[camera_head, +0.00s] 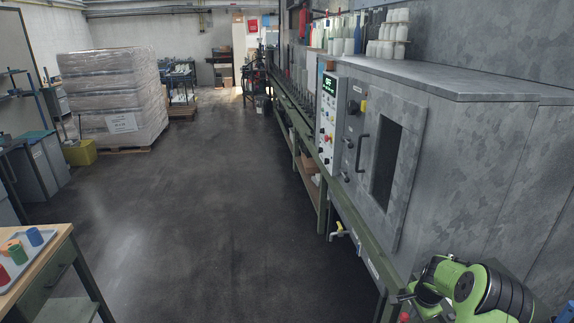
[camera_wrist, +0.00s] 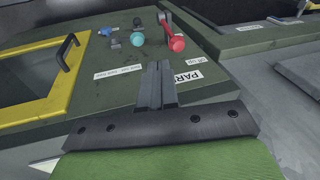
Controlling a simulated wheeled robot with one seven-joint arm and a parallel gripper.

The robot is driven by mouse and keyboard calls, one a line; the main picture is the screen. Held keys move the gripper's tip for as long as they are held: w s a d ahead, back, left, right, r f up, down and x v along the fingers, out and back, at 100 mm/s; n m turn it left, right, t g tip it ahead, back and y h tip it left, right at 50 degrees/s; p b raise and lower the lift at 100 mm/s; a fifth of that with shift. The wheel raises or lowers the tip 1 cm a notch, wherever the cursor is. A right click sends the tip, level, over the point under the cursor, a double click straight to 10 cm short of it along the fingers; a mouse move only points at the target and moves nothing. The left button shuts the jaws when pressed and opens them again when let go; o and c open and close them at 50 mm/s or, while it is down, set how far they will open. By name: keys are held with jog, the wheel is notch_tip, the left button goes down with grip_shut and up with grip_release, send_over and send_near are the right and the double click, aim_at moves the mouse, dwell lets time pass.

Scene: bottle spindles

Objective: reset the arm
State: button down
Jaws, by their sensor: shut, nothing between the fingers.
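My arm, green and black, shows at the lower right of the head view, beside the grey machine (camera_head: 450,140); the fingertips cannot be made out there. In the wrist view my gripper (camera_wrist: 158,68) is shut, its two dark fingers together with nothing between them. Beyond the fingers is a dark green panel (camera_wrist: 110,85) with white labels. A red knob (camera_wrist: 177,44) and a teal knob (camera_wrist: 137,39) stand out from it, apart from the fingertips.
A yellow-framed window (camera_wrist: 40,85) with a black handle is at the wrist view's left. In the head view, several bottles (camera_head: 395,32) stand on the machine. A wooden-topped table (camera_head: 52,240) with colored cups is at lower left. The floor (camera_head: 190,200) between is clear; a wrapped pallet (camera_head: 112,95) stands beyond.

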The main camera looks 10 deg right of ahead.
jog(key=s+a+r+n+t, duration=0.1)
jog(key=s+a+r+n, duration=0.35)
jog(key=a+r, duration=0.65)
jog(key=s+a+r+n, duration=0.45)
jog(key=a+r, duration=0.25)
jog(key=r, duration=0.8)
jog(key=s+a+r+n, duration=0.1)
jog(key=s+a+n, duration=0.2)
jog(key=s, duration=0.7)
jog(key=s+a+r+n+t+y, duration=0.1)
jog(key=s+a+r+n, duration=0.1)
jog(key=s+a+n, duration=0.2)
jog(key=s+a, duration=0.3)
jog(key=s, duration=0.3)
jog(key=shift+s+a+r+t, duration=0.25)
jog(key=shift+a+r+t, duration=0.05)
